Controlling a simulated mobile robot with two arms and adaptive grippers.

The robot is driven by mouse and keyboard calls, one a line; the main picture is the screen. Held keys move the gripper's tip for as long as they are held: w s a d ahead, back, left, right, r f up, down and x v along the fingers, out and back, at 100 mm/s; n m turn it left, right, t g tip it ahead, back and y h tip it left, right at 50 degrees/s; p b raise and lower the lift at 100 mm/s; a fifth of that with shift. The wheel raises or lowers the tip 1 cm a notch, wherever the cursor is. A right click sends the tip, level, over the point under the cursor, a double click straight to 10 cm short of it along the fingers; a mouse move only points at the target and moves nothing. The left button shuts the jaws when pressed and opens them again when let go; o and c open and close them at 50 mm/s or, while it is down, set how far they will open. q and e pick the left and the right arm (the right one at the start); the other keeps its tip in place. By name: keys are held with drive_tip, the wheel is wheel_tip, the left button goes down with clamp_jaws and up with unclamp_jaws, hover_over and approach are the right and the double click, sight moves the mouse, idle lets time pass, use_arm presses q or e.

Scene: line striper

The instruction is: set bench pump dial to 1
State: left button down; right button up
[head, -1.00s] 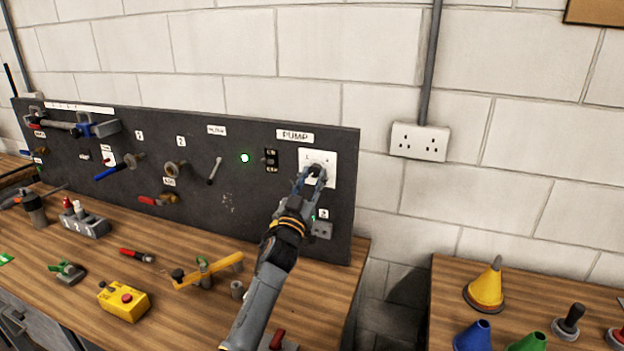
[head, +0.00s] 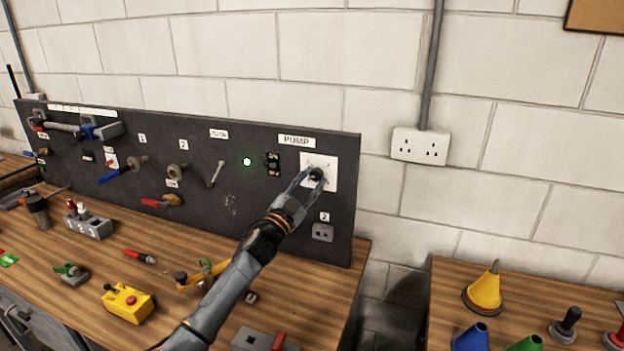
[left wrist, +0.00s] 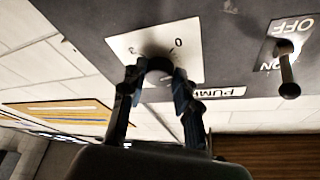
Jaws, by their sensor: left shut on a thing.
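The pump dial is a black knob (head: 316,174) on a white square plate (head: 331,164) under the PUMP label (head: 296,140), at the right end of the dark panel. My left gripper (head: 311,178) reaches it from the lower left, its two fingers shut on the knob. In the left wrist view the fingers (left wrist: 158,72) sit on either side of the knob (left wrist: 157,63), which partly hides the plate (left wrist: 190,40). A "0" and another mark show on the plate there; the pointer's setting cannot be made out. My right gripper is not in view.
An ON/OFF toggle switch (head: 272,163) is just left of the plate and a small grey socket (head: 322,232) is below it. A yellow button box (head: 128,301) and several tools lie on the bench.

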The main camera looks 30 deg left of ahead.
use_arm(q)
drive_tip(key=m, duration=0.1)
drive_tip(key=m+h+p, duration=0.1)
drive_tip(key=m, duration=0.1)
drive_tip(key=shift+a+r+m+g+h, duration=0.15)
drive_tip(key=shift+r+m+g+h, duration=0.1)
drive_tip(key=shift+m+g+h, duration=0.15)
drive_tip(key=m+g+h+p, duration=0.1)
drive_tip(key=m+p, duration=0.1)
drive_tip(key=m, duration=0.1)
drive_tip(key=shift+r, duration=0.15)
drive_tip(key=m+p, duration=0.1)
drive_tip(key=m+g+p, duration=0.1)
drive_tip(key=m+p, duration=0.1)
drive_tip(key=shift+a+r+m, duration=0.1)
drive_tip(key=shift+r+m, duration=0.05)
drive_tip(key=shift+m, duration=0.15)
drive_tip(key=shift+m+g+p, duration=0.6)
drive_tip(key=shift+m+p, duration=0.4)
drive_tip(key=shift+m, duration=0.1)
drive_tip(key=c, duration=1)
unclamp_jaws()
drive_tip(key=shift+s, duration=0.1)
